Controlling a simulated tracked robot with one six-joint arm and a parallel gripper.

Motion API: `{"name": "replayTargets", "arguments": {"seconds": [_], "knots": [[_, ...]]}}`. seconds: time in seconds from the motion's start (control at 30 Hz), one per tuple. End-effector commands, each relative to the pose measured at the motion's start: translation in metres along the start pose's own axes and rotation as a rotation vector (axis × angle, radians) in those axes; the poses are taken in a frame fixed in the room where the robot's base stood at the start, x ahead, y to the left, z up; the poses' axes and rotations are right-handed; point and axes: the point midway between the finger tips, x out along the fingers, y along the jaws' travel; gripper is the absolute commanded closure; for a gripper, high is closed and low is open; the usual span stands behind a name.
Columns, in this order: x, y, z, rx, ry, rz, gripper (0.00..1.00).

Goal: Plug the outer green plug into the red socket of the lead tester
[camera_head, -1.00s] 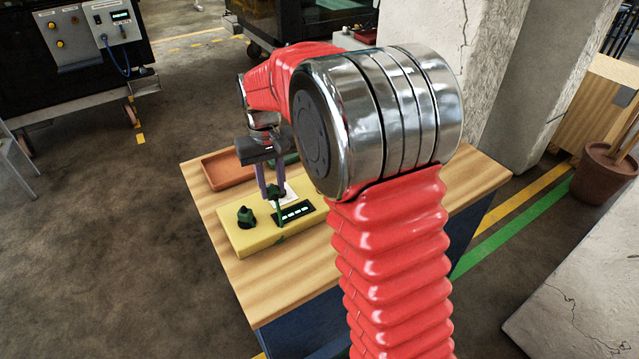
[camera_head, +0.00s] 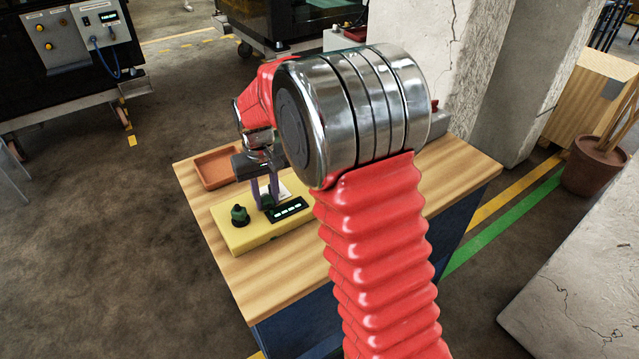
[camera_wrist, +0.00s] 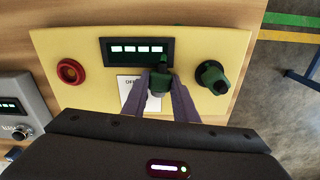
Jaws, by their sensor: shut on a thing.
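The lead tester (camera_head: 228,231) is a yellow box on the wooden trolley top; it also shows in the wrist view (camera_wrist: 95,95). Its red socket (camera_wrist: 71,70) is an empty-looking ring at the left in the wrist view, hidden behind my arm in the head view. My gripper (camera_head: 265,203) is shut on a green plug (camera_wrist: 158,82), between the lit display (camera_wrist: 140,50) and the white label (camera_wrist: 128,90). The gap below the plug cannot be judged. A second green plug (camera_wrist: 212,76) stands on the tester at the right, left in the head view (camera_head: 240,215).
A grey box with a lit display and knob (camera_wrist: 15,115) is at the left of the wrist view. The wood in front of the tester is clear.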

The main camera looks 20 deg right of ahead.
Motion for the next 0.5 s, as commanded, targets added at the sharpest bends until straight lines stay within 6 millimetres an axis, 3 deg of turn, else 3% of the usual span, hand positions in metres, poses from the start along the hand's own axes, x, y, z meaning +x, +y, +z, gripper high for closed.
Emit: {"name": "replayTargets", "arguments": {"seconds": [0.03, 0.23, 0.37, 0.5], "knots": [[0.021, 0.000, 0.009, -0.003, -0.034, 0.000, 1.00], [0.022, 0.000, 0.007, -0.003, -0.036, 0.000, 1.00], [0.017, 0.000, 0.005, -0.002, -0.034, 0.000, 1.00], [-0.004, 0.000, 0.005, -0.002, -0.031, 0.000, 1.00]]}}
